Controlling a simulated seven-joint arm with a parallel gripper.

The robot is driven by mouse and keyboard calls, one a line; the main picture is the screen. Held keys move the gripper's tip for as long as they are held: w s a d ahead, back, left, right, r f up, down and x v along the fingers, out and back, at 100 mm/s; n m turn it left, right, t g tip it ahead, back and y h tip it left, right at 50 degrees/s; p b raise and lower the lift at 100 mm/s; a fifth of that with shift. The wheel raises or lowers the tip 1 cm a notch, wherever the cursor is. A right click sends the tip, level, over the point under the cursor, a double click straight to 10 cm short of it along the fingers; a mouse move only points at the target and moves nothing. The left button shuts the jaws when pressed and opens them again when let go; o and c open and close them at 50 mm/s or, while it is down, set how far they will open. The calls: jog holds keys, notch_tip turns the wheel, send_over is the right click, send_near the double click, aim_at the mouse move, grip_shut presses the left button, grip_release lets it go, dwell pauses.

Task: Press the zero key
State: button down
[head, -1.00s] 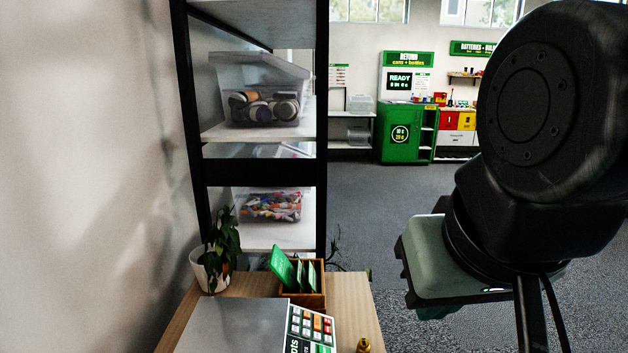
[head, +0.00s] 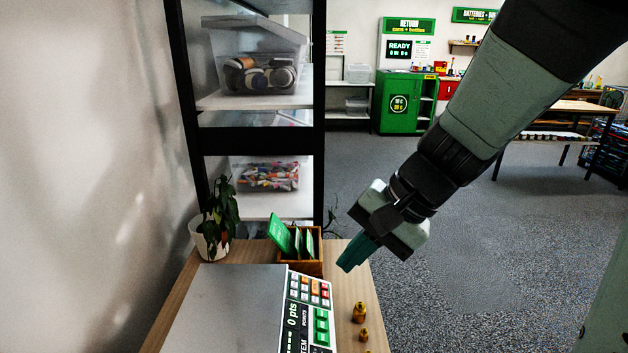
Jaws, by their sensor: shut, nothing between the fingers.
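The scale (head: 225,310) lies on the wooden counter, with a flat grey plate and a keypad (head: 309,290) along its right side. The keypad has several small white, red and orange keys, with larger green keys (head: 321,326) nearer me. Its display strip (head: 292,315) reads "0 pts". The key markings are too small to read, so I cannot tell which one is zero. My gripper (head: 352,262) is shut and empty. Its teal fingers point down and left, above the counter's right edge, to the right of the keypad and apart from it.
Brass weights (head: 360,312) stand right of the keypad. A wooden box (head: 303,264) with green cards stands behind it. A potted plant (head: 212,238) stands at the counter's back left. A shelf with plastic bins (head: 253,60) rises behind. Open floor (head: 470,270) lies right.

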jog(key=w+f+m+t+y, duration=0.2)
jog(key=w+f+m+y, duration=0.2)
jog(key=w+f+m, duration=0.45)
jog(key=m+t, duration=0.5)
jog(key=m, duration=0.2)
send_over(325, 303)
jog(key=d, duration=0.6)
notch_tip(325, 303, down, 12)
jog(key=shift+s+f, duration=0.25)
jog(key=shift+s, duration=0.05)
jog(key=shift+f+g, duration=0.1)
jog(key=shift+g, duration=0.2)
jog(key=shift+n, duration=0.25)
jog(key=shift+a+f, duration=0.6)
jog(key=shift+f, duration=0.7)
jog(key=shift+a+f, duration=0.6)
jog(key=shift+f, duration=0.75)
jog(key=shift+a+f, duration=0.6)
jog(key=shift+f, duration=0.7)
jog(key=shift+a+f, duration=0.15)
jog(key=shift+f, duration=0.2)
jog(key=shift+a+f, duration=0.15)
jog(key=shift+f, duration=0.2)
jog(key=shift+d+r, duration=0.3)
jog(key=shift+r, duration=0.45)
